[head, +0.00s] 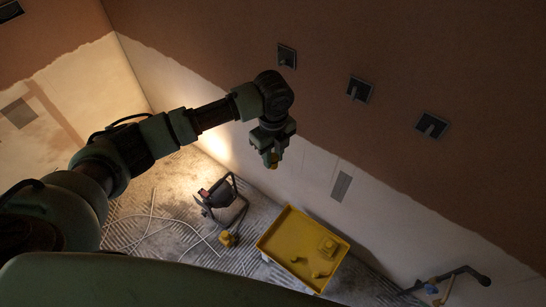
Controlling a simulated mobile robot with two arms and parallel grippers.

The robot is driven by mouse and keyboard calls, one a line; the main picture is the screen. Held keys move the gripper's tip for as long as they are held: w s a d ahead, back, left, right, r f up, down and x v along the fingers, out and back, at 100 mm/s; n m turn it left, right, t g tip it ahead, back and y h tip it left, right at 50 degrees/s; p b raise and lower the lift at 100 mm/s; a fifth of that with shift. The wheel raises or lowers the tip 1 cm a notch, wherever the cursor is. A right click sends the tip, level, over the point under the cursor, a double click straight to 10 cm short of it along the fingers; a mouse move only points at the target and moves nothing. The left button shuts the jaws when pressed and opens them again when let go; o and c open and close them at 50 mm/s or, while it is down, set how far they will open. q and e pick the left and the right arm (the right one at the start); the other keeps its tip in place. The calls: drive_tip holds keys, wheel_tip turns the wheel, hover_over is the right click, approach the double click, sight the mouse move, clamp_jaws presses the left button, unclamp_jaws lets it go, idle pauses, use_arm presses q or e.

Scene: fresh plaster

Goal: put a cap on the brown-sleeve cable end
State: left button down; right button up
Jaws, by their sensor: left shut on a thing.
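My left gripper (272,157) points down in the middle of the head view, in front of the wall. It is shut on a small yellow-orange thing, which looks like a cap (274,161); the fingers hide most of it. Three dark wall boxes, at left (287,56), middle (359,90) and right (432,125), sit in the brown plaster above and to the right of the gripper. Pale short cable ends show in them; the sleeve colours are too small to tell. The gripper is apart from all three boxes. My right gripper is not in view.
A yellow tray (266,243) with a few small yellow things stands on the floor below. A dark work lamp (222,197), a yellow plug (227,239) and a loose pale cable (150,217) lie left of it. A dark bent thing (461,273) is at lower right.

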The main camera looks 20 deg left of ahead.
use_arm(q)
wheel_tip(320, 180, up, 23)
drive_tip(key=shift+r, duration=0.2)
idle(2.3)
idle(1.1)
drive_tip(key=n+b, duration=0.7)
drive_tip(key=n, duration=0.3)
approach(273, 156)
drive_tip(key=s+a+r, duration=0.2)
drive_tip(key=s, duration=0.3)
drive_tip(key=s+a+f+n+b, duration=0.2)
drive_tip(key=s+f+n+b, duration=0.5)
drive_tip(key=f+n, duration=0.5)
drive_tip(key=shift+s+n, duration=1)
drive_tip(key=shift+n, duration=0.4)
drive_tip(key=shift+a, duration=0.1)
